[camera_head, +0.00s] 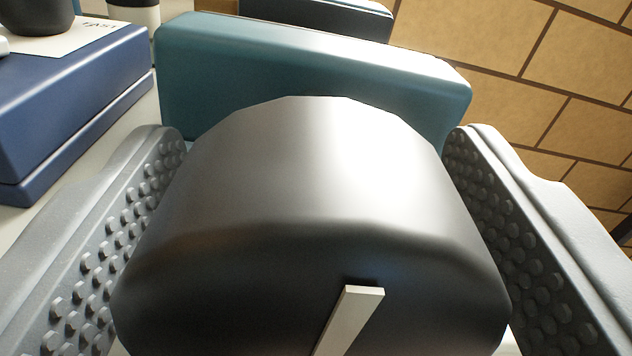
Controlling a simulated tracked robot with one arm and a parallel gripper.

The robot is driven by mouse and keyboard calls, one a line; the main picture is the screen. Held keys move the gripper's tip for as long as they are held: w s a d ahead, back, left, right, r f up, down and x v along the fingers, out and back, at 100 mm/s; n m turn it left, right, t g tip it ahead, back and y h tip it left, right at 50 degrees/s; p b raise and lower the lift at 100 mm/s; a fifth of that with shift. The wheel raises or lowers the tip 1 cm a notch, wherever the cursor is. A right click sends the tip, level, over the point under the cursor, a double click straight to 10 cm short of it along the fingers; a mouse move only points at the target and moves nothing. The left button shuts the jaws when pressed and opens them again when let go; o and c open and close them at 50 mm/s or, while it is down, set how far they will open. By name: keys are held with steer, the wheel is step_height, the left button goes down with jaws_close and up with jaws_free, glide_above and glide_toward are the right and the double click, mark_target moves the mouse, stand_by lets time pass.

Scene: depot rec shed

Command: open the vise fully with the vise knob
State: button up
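The vise knob (310,170) is a large dark grey metallic drum that fills the middle of the view. A pale pointer bar (350,316) on its near side leans with its upper end to the right. The teal vise body (320,80) is behind the knob. My gripper (314,145) has one grey studded finger to the left of the knob and one to the right. Both pads lie close along the knob's sides. I cannot tell whether they press on it. The vise jaws and the gap between them cannot be made out.
A blue box (70,105) stands at the left, with a white sheet and a dark round object (38,14) on top. A dark-and-white cylinder (133,12) is behind it. A tan brick wall (520,75) is at the right. A pale surface shows between the box and the vise.

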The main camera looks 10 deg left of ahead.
steer(key=shift+s, duration=0.1)
steer(key=p+v, duration=0.1)
steer(key=v, duration=1.2)
steer(key=shift+s, duration=0.3)
steer(key=shift+d+r, duration=0.1)
